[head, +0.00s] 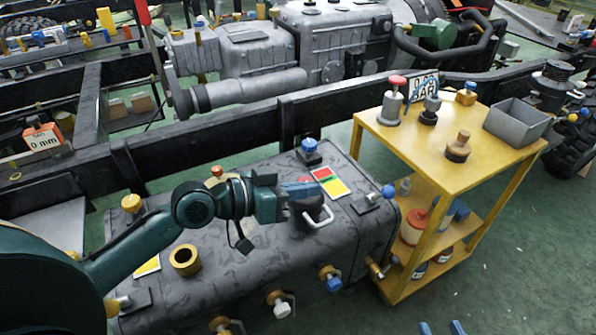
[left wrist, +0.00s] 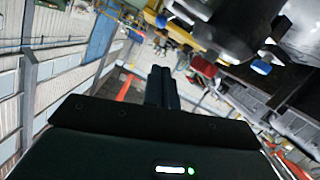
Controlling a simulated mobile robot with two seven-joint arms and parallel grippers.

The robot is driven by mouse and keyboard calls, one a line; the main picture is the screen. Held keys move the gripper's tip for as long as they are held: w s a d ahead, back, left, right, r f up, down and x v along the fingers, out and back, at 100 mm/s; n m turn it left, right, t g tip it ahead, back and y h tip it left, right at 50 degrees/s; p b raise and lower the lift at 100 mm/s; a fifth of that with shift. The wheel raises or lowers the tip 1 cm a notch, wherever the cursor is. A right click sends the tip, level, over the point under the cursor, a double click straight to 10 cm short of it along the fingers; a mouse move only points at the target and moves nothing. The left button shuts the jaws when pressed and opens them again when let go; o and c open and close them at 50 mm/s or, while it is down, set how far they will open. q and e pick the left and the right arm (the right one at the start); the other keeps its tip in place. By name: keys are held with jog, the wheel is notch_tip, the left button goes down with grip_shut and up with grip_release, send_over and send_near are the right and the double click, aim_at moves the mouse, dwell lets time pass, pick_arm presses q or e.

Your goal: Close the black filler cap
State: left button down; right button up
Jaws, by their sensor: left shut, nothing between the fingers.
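The black filler cap (head: 308,211) is on top of the grey tank (head: 230,262) in the head view, with a pale curved handle at its front. My left gripper (head: 318,187) reaches in from the left, and its shut, empty fingers overlap the cap's far upper edge. I cannot tell whether they touch it, or how far the cap is tilted. In the left wrist view the shut fingers (left wrist: 160,88) point away, with a large dark round part at upper right that may be the cap. My right gripper (head: 441,328) shows only two separated blue fingertips at the bottom edge.
A brass ring (head: 185,260) stands on the tank's left. A yellow cart (head: 490,178) with parts stands right. Black frame rails run behind.

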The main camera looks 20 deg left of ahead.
pick_arm(q)
notch_tip(320, 180, down, 6)
jog(key=s+d+m+t+y+p, duration=0.1)
jog(key=s+d+m, duration=0.1)
jog(key=m, duration=0.1)
jog(key=shift+s+d, duration=0.2)
jog(key=shift+d, duration=0.15)
pick_arm(e)
jog(key=shift+s+d+r, duration=0.4)
jog(key=shift+d+r, duration=0.1)
jog(key=shift+r, duration=0.1)
pick_arm(q)
jog(key=shift+r, duration=0.1)
